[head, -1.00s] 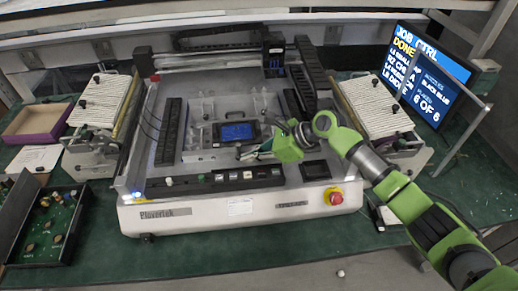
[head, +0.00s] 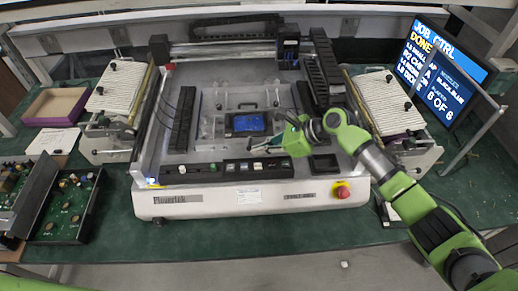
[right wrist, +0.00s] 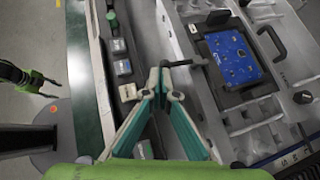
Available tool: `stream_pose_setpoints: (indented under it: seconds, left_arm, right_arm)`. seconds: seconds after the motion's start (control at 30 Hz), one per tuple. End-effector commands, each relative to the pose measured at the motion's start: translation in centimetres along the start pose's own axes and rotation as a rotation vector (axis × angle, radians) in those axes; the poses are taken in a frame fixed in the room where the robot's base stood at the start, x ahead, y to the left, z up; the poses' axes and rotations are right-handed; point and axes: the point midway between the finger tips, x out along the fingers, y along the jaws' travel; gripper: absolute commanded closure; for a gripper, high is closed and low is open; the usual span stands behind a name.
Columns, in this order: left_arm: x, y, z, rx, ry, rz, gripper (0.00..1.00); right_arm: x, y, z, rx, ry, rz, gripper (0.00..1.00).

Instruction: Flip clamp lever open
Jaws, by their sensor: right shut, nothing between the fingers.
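The blue circuit board (head: 247,123) sits in a dark frame on the machine's bed; it also shows in the right wrist view (right wrist: 232,58). A small dark lever with a rounded end (right wrist: 186,64) lies between the board and my right fingertips; I cannot tell whether it touches them or how its clamp stands. My right gripper (head: 253,147) is shut and empty just in front of the board's fixture; its fingertips meet in the right wrist view (right wrist: 160,92). My left gripper (right wrist: 48,88) shows small at that view's left edge, far from the board.
The machine's front button panel (head: 226,171) and red stop knob (head: 342,192) lie near my right arm. Racks (head: 108,87) (head: 385,101) flank the machine. A monitor (head: 440,72) stands right. A dark tray of circuit boards (head: 66,207) lies left.

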Motion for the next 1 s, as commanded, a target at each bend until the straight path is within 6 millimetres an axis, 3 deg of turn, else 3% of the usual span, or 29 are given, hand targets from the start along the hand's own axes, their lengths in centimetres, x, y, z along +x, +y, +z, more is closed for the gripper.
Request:
stream_pose_setpoints:
  seconds: [0.53,0.7,1.0]
  left_arm:
    - [0.0,0.3,-0.2,0.001,0.002,0.004,0.60]
    - [0.0,0.3,-0.2,0.001,0.002,0.004,0.60]
    - [0.0,0.3,-0.2,0.001,0.002,0.004,0.60]
  right_arm:
    - [-10.0,0.0,0.0,-0.001,0.000,-0.001,1.00]
    - [-11.3,0.1,0.1,-0.001,0.000,0.001,1.00]
    - [-11.5,0.1,0.1,-0.001,0.000,0.001,1.00]
